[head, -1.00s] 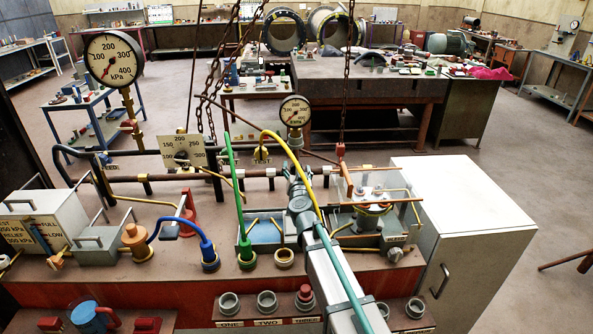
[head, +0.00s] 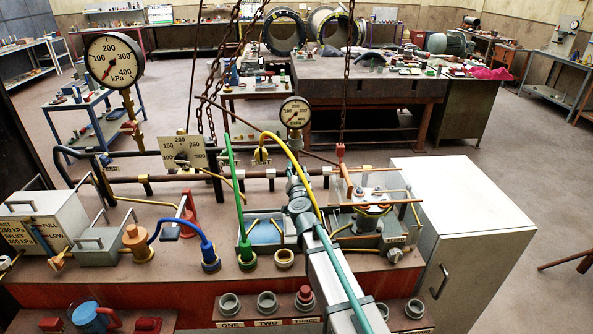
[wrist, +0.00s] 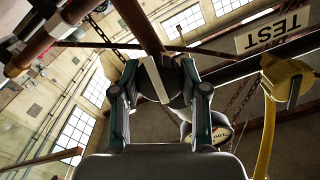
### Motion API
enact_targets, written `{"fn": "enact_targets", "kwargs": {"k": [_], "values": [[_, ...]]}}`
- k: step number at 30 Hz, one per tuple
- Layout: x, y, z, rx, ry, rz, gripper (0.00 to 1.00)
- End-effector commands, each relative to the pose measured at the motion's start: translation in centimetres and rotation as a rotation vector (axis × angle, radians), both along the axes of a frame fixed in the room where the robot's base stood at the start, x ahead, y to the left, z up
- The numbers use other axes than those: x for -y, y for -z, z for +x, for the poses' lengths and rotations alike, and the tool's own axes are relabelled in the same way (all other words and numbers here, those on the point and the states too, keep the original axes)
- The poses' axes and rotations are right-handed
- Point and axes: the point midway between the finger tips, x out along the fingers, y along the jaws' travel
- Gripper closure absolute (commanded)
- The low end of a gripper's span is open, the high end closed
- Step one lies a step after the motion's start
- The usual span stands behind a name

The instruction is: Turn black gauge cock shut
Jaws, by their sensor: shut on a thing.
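The black gauge cock (wrist: 175,77) shows in the wrist view as a dark rounded body with a pale flat strip beside it, between the fingers of my gripper (wrist: 160,85). My gripper is shut on it. In the head view my gripper (head: 295,178) reaches the pipe just below the small round gauge (head: 295,111). The cock is hidden there behind my gripper and a yellow hose. The gauge dial also shows, partly covered, in the wrist view (wrist: 217,132). The cock's exact turn angle cannot be told.
A yellow fitting (wrist: 285,80) and a TEST label (wrist: 274,31) are close on the right in the wrist view. A brown pipe (wrist: 138,22) runs above the fingers. Hanging chains (head: 345,90) and a green rod (head: 234,185) stand near my arm in the head view.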

Motion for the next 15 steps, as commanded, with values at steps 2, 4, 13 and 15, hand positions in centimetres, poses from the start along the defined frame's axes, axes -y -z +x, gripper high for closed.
{"fn": "enact_targets", "kwargs": {"k": [2,4,13,15], "values": [[0.0,-0.07,-0.02,-0.01,0.0,0.061,0.91],[0.0,-0.07,-0.02,-0.02,0.0,0.126,0.91],[0.01,-0.01,-0.02,-0.066,0.0,0.407,0.91],[0.01,0.0,-0.02,-0.076,0.0,0.473,0.91]]}}
